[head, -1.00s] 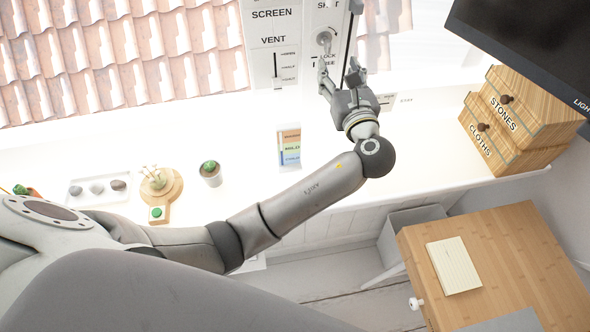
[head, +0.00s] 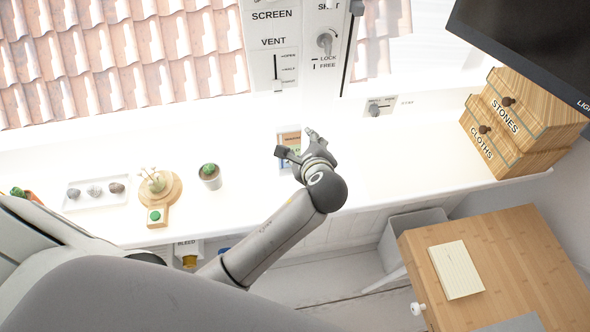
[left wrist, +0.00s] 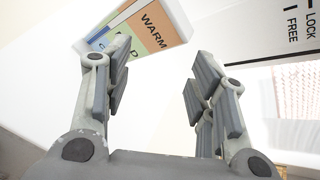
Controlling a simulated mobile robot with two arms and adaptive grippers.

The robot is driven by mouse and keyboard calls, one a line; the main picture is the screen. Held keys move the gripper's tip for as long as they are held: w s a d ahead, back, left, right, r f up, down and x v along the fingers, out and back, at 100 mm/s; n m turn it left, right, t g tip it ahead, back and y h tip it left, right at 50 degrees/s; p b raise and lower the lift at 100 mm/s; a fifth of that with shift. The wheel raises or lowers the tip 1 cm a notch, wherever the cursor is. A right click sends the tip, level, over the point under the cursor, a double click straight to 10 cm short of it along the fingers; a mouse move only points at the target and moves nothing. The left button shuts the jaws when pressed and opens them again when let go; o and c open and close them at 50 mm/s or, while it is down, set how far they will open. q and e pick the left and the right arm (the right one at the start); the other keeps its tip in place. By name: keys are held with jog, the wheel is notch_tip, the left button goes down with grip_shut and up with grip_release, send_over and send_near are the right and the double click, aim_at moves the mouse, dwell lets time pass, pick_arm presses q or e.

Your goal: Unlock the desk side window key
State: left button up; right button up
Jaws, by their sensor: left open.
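The window key (head: 325,42) is a small grey turning piece on the white window post at the top of the head view. Its grip hangs down from a round boss, close to the LOCK and FREE lettering (head: 326,62). I cannot tell its exact setting. My left gripper (head: 297,143) is below and left of the key, well apart from it, in front of a small coloured card. Its fingers are spread and empty in the left wrist view (left wrist: 162,80). The key is not in that wrist view; only the lettering (left wrist: 300,25) shows. My right gripper is not in view.
The coloured card (head: 289,137) stands on the white sill behind my gripper. A potted cactus (head: 209,176), a wooden stand (head: 165,190) and a stone tray (head: 97,192) are left. A STAY control (head: 376,108) and wooden drawers (head: 510,125) are right. The sill between is clear.

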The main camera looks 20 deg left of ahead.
pick_arm(q)
jog(key=s+f+n+g+h, duration=0.1)
jog(key=s+f+n, duration=0.2)
jog(key=s+f, duration=0.1)
jog(key=shift+a+f, duration=0.4)
jog(key=shift+s+g, duration=0.15)
jog(key=shift+g, duration=0.15)
jog(key=s+a+f+n+g+h, duration=0.15)
jog(key=s+n+g+h, duration=0.4)
jog(key=s+n, duration=1.25)
jog(key=s+f+m+b, duration=0.1)
jog(key=s+f+m, duration=0.1)
jog(key=f, duration=1.2)
jog(key=s+f+m+b, duration=0.1)
jog(key=s+f+b, duration=0.15)
jog(key=f, duration=1.25)
jog(key=s+a+f+g+b, duration=0.1)
jog(key=s+a+f, duration=0.1)
jog(key=s+f, duration=1.5)
notch_tip(320, 180, down, 2)
jog(key=shift+s+a+f+g+b, duration=0.1)
jog(key=shift+s+a+g+b, duration=0.1)
jog(key=shift+a+g+b, duration=0.15)
